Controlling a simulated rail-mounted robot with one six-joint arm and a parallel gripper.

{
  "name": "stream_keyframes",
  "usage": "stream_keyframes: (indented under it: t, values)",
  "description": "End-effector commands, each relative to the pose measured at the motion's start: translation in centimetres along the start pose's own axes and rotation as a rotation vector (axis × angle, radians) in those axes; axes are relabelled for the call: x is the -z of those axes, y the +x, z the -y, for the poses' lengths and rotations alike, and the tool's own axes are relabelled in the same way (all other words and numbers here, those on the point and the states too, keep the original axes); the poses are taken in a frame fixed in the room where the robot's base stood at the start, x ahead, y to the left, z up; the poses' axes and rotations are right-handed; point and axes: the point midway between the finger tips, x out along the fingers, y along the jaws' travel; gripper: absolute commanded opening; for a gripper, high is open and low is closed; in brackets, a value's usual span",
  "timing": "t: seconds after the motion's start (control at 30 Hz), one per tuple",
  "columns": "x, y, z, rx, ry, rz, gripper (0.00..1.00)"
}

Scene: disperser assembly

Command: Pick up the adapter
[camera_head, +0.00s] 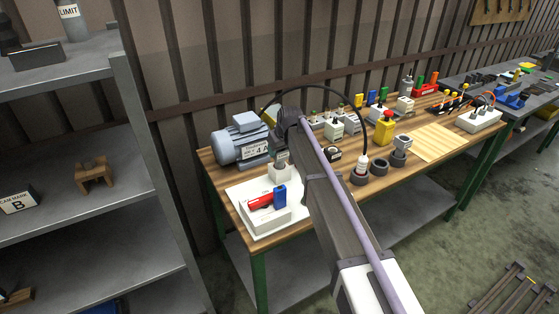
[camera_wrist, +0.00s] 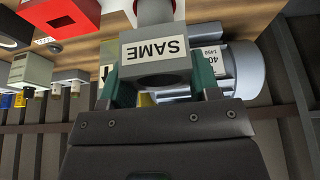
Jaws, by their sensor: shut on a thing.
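A grey block with a white "SAME" label (camera_wrist: 158,65) sits between the two green fingers of my gripper (camera_wrist: 157,84) in the wrist view; I take it for the adapter. The fingers are shut on its sides. I cannot tell there whether the block touches anything below.
A grey-blue motor (camera_head: 240,143) stands close on the left; it also shows in the wrist view (camera_wrist: 236,70). A white tray (camera_head: 258,229) with red and blue parts lies in front. Several dark round holders (camera_head: 379,167) and an emergency-stop box (camera_head: 384,131) stand to the right.

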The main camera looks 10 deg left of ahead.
Motion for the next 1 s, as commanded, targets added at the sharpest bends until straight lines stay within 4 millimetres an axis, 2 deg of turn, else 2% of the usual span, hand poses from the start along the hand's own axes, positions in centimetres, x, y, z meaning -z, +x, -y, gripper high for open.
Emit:
stream_keyframes:
  t: [0.03,0.13,0.37,0.47,0.8,0.9,1.0]
  values:
    - [0.0,0.0,0.0,0.000,0.000,0.000,0.16]
    - [0.0,0.0,0.0,0.000,0.000,0.000,0.08]
    - [0.1,-0.2,0.0,0.000,0.000,0.000,0.08]
    - [0.6,-1.3,0.0,0.000,0.000,0.000,0.08]
    - [3.6,-8.7,0.0,0.000,0.000,0.000,0.08]
    - [4.0,-9.5,0.0,0.000,0.000,0.000,0.08]
    - [3.9,-9.4,0.0,0.000,0.000,0.000,0.08]
